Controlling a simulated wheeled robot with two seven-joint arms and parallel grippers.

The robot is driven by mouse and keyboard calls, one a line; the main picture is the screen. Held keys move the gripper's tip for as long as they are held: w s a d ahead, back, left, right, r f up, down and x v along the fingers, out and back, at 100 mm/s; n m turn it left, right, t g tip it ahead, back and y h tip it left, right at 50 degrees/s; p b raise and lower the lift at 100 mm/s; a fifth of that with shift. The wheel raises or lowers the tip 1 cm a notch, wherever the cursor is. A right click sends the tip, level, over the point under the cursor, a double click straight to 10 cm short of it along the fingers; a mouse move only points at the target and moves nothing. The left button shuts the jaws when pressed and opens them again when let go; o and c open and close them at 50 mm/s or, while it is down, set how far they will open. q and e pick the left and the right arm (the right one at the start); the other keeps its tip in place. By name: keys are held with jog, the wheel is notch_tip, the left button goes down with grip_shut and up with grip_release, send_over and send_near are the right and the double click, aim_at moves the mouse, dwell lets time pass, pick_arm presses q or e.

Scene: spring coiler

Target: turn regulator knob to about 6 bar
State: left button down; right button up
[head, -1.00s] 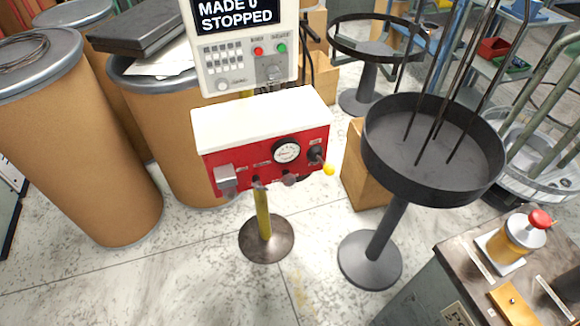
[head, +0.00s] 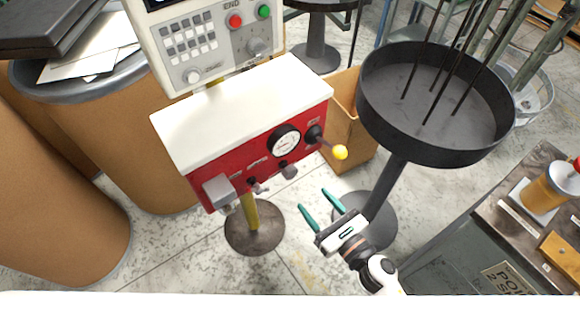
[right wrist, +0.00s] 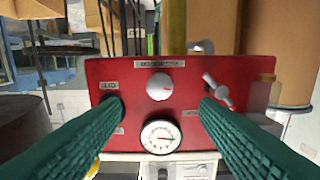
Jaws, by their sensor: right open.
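The red regulator box (head: 262,155) with a white top stands on a yellow post. A round dial gauge (head: 285,140) is on its front, and a small grey knob (head: 289,171) sits just below it. In the right wrist view, which shows the panel upside down, the pale round knob (right wrist: 159,86) is between my fingers' directions, above the gauge (right wrist: 161,136). The gauge's reading is too small to tell. My right gripper (head: 316,200), with green fingers, is open and empty, in front of and below the knob, apart from it. My left gripper is not in view.
A black lever with a yellow ball (head: 340,152) sticks out right of the gauge. A small valve handle (right wrist: 217,90) is beside the knob. A black round tray stand (head: 390,160) is close on the right, a workbench (head: 500,215) beyond. Cardboard drums (head: 60,200) stand left.

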aim_at(293, 175)
jog(key=p+x, duration=0.1)
jog(key=x, duration=0.8)
jog(key=shift+w+a, duration=0.1)
jog(key=shift+w, duration=0.1)
jog(key=shift+x, duration=0.75)
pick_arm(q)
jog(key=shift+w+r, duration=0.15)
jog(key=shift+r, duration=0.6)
pick_arm(e)
jog(key=shift+c, duration=0.3)
jog(key=c, duration=0.9)
jog(key=shift+c, duration=0.2)
